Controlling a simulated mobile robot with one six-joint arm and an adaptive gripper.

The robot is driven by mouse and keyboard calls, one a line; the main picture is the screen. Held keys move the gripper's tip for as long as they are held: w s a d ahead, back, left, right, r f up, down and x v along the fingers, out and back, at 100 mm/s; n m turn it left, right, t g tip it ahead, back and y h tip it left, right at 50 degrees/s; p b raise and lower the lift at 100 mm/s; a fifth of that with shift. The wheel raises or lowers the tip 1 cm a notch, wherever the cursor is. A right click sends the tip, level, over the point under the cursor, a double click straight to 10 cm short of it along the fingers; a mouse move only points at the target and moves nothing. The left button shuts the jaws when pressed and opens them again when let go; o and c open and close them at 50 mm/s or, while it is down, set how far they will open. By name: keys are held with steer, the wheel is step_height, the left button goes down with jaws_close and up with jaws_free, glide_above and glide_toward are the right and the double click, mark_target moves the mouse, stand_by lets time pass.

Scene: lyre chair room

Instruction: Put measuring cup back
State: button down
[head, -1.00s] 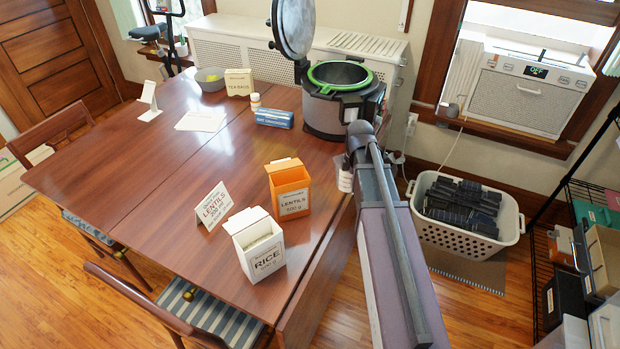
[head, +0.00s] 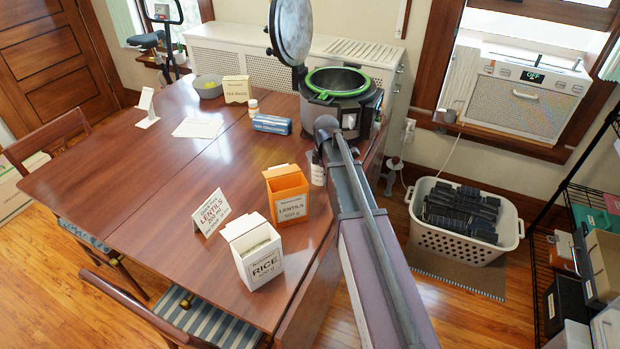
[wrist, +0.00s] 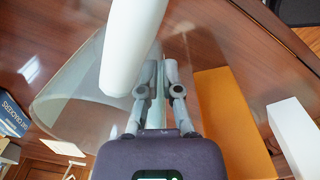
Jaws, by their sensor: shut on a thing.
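The measuring cup (wrist: 80,100) is clear, with a wide rim, and shows at the left of the wrist view. My gripper (wrist: 160,85) is shut on it; the exact contact is partly hidden by a thick white cylindrical part, which I cannot tell for sure is its handle. In the head view a small pale part of the cup (head: 317,174) shows beside my arm, above the table's right side; my arm hides the gripper there. The orange lentils box (head: 288,196) and the white rice box (head: 254,252) stand open nearby. A lentils card (head: 211,212) stands beside them.
The open cooker (head: 342,100) with a green rim stands at the table's far right end. A blue box (head: 271,124), a tea bags box (head: 237,89) and a grey bowl (head: 208,87) stand further back. The table's (head: 130,190) left and middle are mostly clear. A white basket (head: 462,233) sits on the floor.

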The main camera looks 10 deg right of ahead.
mark_target(311, 176)
steer(key=shift+w+a+f, duration=0.2)
steer(key=shift+w+a, duration=1.2)
steer(key=shift+w, duration=0.3)
steer(key=shift+w+a, duration=0.15)
steer(key=shift+w, duration=0.1)
steer(key=shift+w+a+f+b, duration=0.3)
steer(key=shift+f+b, duration=0.3)
steer(key=shift+b, duration=0.15)
steer(key=shift+f+b, duration=1.25)
steer(key=c, duration=0.8)
jaws_free()
